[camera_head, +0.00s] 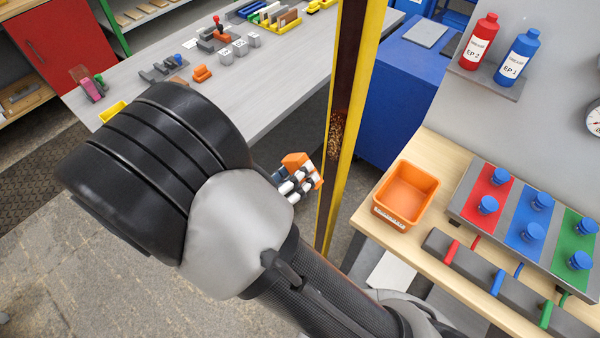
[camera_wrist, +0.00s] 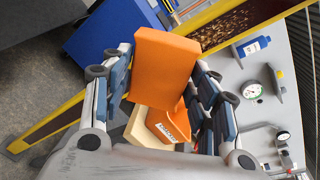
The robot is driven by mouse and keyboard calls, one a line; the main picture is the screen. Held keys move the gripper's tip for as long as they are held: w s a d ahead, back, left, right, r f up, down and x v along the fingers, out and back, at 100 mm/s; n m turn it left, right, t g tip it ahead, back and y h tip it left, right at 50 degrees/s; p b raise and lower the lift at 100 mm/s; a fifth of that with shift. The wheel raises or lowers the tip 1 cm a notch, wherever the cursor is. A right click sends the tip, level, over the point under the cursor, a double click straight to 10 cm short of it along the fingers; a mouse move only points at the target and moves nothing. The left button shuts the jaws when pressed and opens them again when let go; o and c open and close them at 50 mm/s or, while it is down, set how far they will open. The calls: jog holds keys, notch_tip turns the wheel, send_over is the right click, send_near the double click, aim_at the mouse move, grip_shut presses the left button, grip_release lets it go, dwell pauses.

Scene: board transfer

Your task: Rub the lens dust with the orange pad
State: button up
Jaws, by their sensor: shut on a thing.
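My gripper (camera_head: 301,182) is shut on the orange pad (camera_head: 296,159), a block that sticks out between the fingers. In the wrist view the pad (camera_wrist: 165,68) fills the space between both fingers. The lens is a tall, narrow dark panel (camera_head: 345,75) in a yellow frame, standing upright. The lens dust (camera_head: 335,136) is a brown speckled patch partway up it. In the wrist view the dust (camera_wrist: 228,24) lies above and right of the pad, apart from it in the picture. The pad is just left of the frame in the head view; its exact distance from the lens is unclear.
An orange bin (camera_head: 408,193) stands on the wooden bench at the right, beside a panel with blue knobs (camera_head: 532,231). A blue cabinet (camera_head: 392,95) is behind the frame. A grey table (camera_head: 285,75) with small parts lies at the back left.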

jog(key=shift+r+b+x, duration=0.2)
jog(key=shift+b+x, duration=0.05)
jog(key=shift+x, duration=1.1)
jog(key=shift+r+b+x, duration=0.2)
jog(key=shift+b+x, duration=0.05)
jog(key=shift+x, duration=1.15)
jog(key=shift+x, duration=0.95)
jog(key=shift+s+d+r, duration=0.15)
jog(key=shift+d, duration=0.1)
